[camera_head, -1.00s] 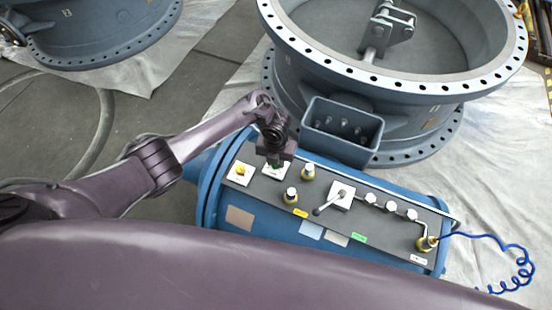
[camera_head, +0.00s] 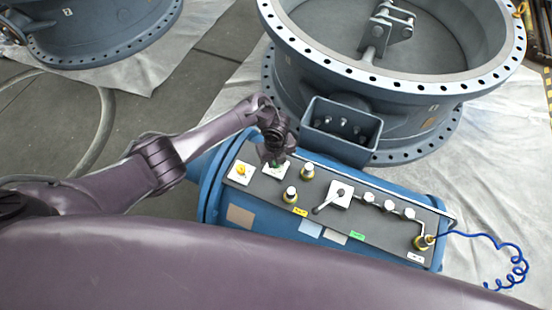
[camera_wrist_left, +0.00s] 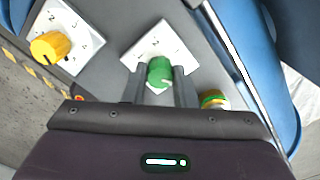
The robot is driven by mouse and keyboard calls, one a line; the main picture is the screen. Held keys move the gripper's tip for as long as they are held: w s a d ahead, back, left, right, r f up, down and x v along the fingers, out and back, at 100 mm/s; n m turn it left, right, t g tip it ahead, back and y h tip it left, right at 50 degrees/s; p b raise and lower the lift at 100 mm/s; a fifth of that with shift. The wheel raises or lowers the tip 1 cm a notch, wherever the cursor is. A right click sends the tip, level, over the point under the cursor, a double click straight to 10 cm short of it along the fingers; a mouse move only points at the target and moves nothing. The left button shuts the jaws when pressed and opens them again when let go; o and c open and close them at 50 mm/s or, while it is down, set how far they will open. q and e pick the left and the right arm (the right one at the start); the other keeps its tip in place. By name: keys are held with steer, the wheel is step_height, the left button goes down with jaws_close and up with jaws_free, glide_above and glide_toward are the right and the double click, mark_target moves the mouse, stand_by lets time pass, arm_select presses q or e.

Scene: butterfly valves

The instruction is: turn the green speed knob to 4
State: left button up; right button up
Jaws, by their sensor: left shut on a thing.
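The green speed knob (camera_wrist_left: 160,72) sits on a white square plate (camera_wrist_left: 178,44) in the left wrist view. A pale pointer mark shows on its face near the lower edge; the number it points to is hidden. My left gripper (camera_wrist_left: 160,84) is shut around the knob, one finger on each side. In the head view my left gripper (camera_head: 275,158) is above the green knob (camera_head: 277,163), which is partly hidden beneath it. My right gripper does not show.
A yellow knob (camera_wrist_left: 48,48) on its own white plate is left of the green one. The panel (camera_head: 330,250) also carries a lever (camera_head: 328,200) and several brass-based fittings. A grey open box (camera_head: 340,130) stands close behind my left gripper. A rail (camera_wrist_left: 240,70) runs along the panel edge.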

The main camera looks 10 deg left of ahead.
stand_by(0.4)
arm_select(q)
steer(key=o, duration=1)
step_height(320, 180, up, 8)
steer(key=shift+f+p, duration=0.1)
steer(key=shift+p, duration=0.45)
